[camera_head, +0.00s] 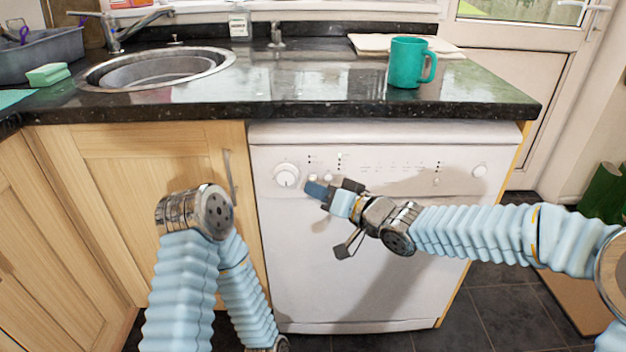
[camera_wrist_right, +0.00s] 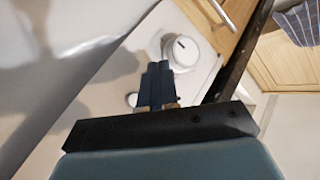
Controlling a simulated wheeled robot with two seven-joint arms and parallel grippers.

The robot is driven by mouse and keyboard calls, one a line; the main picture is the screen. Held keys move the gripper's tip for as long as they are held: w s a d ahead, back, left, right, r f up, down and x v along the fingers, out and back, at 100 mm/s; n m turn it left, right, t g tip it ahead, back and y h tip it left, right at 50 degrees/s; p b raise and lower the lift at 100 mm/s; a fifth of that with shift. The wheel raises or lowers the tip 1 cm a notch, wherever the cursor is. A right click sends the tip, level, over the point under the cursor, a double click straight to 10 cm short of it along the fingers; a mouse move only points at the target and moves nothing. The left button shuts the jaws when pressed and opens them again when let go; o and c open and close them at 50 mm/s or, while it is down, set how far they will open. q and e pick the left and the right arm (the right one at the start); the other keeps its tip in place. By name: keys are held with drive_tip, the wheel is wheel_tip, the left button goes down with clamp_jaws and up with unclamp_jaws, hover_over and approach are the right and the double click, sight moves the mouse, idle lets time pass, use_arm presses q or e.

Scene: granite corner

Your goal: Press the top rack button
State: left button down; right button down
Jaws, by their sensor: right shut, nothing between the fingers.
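The white dishwasher front (camera_head: 330,270) stands under the granite counter, with a control panel along its top. A round white knob (camera_head: 286,175) sits at the panel's left; it also shows in the right wrist view (camera_wrist_right: 181,50). A small round button (camera_head: 328,177) is just right of the knob, and a white button shows beside the fingertips in the wrist view (camera_wrist_right: 132,99). My right gripper (camera_head: 316,190) is shut and empty, its dark fingertips close to the panel, just below and right of the knob. I cannot tell whether they touch it. My left arm shows at lower left, its gripper out of sight.
A teal mug (camera_head: 407,62) stands on the counter (camera_head: 300,92) above the dishwasher. A sink (camera_head: 155,70) and a green sponge (camera_head: 47,74) are at left. A wooden cabinet door (camera_head: 160,165) with a metal handle adjoins the dishwasher. Dark tiled floor (camera_head: 510,315) is at right.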

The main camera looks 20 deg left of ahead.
drive_tip(key=s+b, duration=0.1)
drive_tip(key=s, duration=0.1)
drive_tip(key=s+d, duration=0.1)
drive_tip(key=s+b, duration=0.1)
drive_tip(key=s, duration=0.1)
drive_tip(key=shift+s+d+b, duration=0.3)
drive_tip(key=shift+s+d, duration=0.05)
idle(0.9)
